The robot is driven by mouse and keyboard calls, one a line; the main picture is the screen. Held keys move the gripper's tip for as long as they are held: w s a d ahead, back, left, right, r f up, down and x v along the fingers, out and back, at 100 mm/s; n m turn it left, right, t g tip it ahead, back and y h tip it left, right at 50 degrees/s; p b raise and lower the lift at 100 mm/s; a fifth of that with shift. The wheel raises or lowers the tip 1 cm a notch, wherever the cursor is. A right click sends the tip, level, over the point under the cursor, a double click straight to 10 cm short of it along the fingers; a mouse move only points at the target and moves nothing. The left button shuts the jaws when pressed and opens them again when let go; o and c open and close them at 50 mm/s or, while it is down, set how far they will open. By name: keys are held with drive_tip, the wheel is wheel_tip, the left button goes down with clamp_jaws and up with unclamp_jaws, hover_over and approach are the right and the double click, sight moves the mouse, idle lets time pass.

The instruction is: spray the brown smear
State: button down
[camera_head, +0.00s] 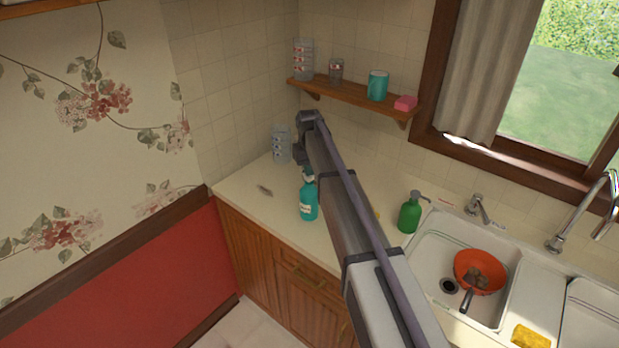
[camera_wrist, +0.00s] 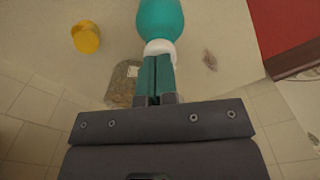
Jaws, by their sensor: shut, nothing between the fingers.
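A teal spray bottle (camera_head: 309,203) with a white label is upright at the counter's front edge, below the end of my arm. In the wrist view its round teal body (camera_wrist: 161,18) and white collar lie straight ahead of my gripper (camera_wrist: 156,98). The bottle's teal head reaches back to the fingertips, which look closed beside it. I cannot tell whether they touch it. The brown smear (camera_head: 265,190) is a small greyish-brown patch on the counter, left of the bottle. It also shows in the wrist view (camera_wrist: 210,60), right of the bottle.
A clear ribbed container (camera_head: 281,145) stands in the back corner. A green soap bottle (camera_head: 409,213) stands by the sink (camera_head: 430,262), which holds an orange bowl (camera_head: 480,270). A yellow object (camera_wrist: 86,37) shows in the wrist view. A wooden shelf (camera_head: 340,96) hangs above.

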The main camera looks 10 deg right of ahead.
drive_tip(key=shift+f+b, duration=0.45)
drive_tip(key=shift+f, duration=0.1)
drive_tip(key=shift+r, duration=0.1)
drive_tip(key=shift+r+p, duration=1.5)
drive_tip(key=shift+p, duration=0.1)
wheel_tip(320, 180, up, 6)
drive_tip(key=p, duration=0.6)
